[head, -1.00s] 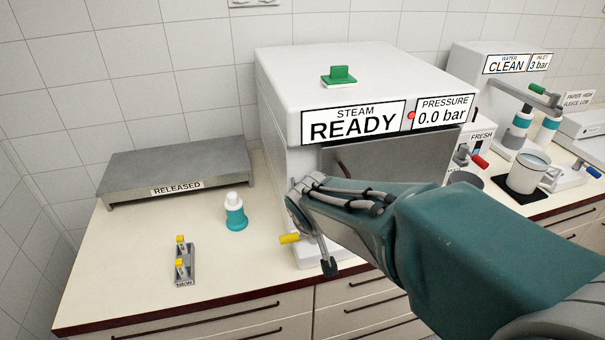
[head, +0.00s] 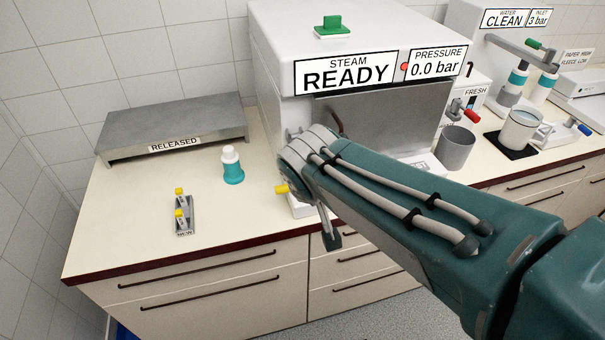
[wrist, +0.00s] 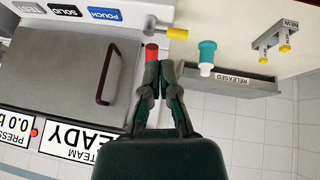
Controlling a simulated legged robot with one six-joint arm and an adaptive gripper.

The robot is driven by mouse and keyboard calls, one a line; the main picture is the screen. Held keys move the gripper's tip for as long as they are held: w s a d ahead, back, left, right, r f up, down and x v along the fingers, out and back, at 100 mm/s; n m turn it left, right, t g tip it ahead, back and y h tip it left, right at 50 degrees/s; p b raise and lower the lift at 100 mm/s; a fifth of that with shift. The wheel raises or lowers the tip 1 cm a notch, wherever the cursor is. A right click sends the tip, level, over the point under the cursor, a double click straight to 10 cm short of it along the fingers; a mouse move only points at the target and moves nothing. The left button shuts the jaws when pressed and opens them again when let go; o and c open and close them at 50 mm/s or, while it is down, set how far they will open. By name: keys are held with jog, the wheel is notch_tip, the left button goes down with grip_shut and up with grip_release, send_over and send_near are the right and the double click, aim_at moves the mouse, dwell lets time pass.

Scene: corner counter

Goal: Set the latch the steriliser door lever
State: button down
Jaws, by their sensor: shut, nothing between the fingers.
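The white steriliser (head: 285,45) stands on the counter, labelled STEAM READY. Its grey door (head: 385,105) also shows in the wrist view (wrist: 60,75), with a brown handle (wrist: 104,88). A red-ended lever (wrist: 152,52) is beside the door edge in the wrist view, right at my fingertips; I cannot tell whether they touch it. A yellow-ended lever (wrist: 177,33) is close by; its end also shows in the head view (head: 282,189). My gripper (wrist: 159,66) is shut and empty. In the head view my arm hides the fingers and the red lever.
A teal bottle (head: 232,166) and a small rack with yellow-topped pieces (head: 187,222) stand on the counter to the left. A grey RELEASED platform (head: 165,120) is behind them. A grey cup (head: 456,148) and a white mug (head: 519,132) stand to the right.

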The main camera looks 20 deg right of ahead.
jog(key=shift+s+a+r, duration=0.1)
jog(key=shift+s+r, duration=0.05)
jog(key=shift+s, duration=0.45)
jog(key=shift+s+a+r, duration=0.1)
jog(key=shift+s+r, duration=0.05)
jog(key=shift+s, duration=0.4)
jog(key=s+d+m+y, duration=0.1)
jog(key=s+d, duration=0.1)
jog(key=s, duration=0.6)
jog(key=shift+s+d+g+y, duration=0.15)
jog(key=shift+s+g+y, duration=0.15)
